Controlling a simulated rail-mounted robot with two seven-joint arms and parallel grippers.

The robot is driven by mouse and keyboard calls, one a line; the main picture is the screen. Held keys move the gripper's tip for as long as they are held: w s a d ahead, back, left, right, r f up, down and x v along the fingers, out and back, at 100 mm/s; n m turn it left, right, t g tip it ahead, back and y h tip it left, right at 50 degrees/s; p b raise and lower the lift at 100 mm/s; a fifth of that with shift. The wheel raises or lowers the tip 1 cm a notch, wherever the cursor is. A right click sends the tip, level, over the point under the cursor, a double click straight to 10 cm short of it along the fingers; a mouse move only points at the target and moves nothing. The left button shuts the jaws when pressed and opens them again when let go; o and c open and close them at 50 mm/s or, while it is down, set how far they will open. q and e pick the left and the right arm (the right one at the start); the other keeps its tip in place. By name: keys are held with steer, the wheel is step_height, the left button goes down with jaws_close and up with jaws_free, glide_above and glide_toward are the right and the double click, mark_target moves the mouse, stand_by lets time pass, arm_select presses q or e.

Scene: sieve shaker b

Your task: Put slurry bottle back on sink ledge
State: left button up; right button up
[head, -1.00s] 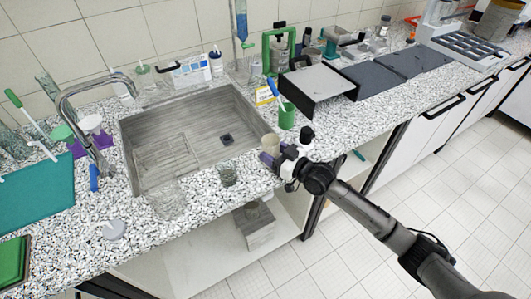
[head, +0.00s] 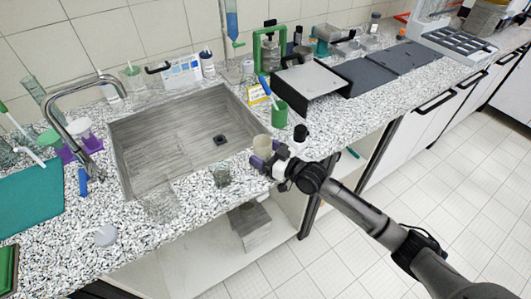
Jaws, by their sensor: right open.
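A beige, open-topped container (head: 262,145), likely the slurry bottle, stands upright at the right front corner of the sink (head: 125,165). The ledge (head: 195,184) is the speckled counter strip in front of the basin. My left gripper is out of view.
A small glass beaker (head: 221,174) stands left of my right gripper, and a larger clear glass (head: 158,204) further left. A green cup (head: 280,113) stands just behind the container. A black-sided platform (head: 312,82) is beyond it.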

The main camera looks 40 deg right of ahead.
steer(key=shift+r, duration=0.2)
steer(key=p+v, duration=0.2)
steer(key=v, duration=1)
steer(key=s+a+f+g+h, duration=0.2)
steer(key=s+a+f+g, duration=0.5)
steer(key=s+a+f, duration=0.45)
steer(key=s+a+f+m+g+h, duration=0.1)
steer(key=s+g, duration=0.2)
steer(key=s, duration=0.4)
steer(key=s+a+f+g+h, duration=0.1)
steer(key=s+f+g+h, duration=0.1)
steer(key=s, duration=0.6)
steer(key=shift+s+a+m+g+h, duration=0.2)
steer(key=shift+a+m+g+h, duration=0.15)
steer(key=shift+g, duration=0.35)
stand_by(1.3)
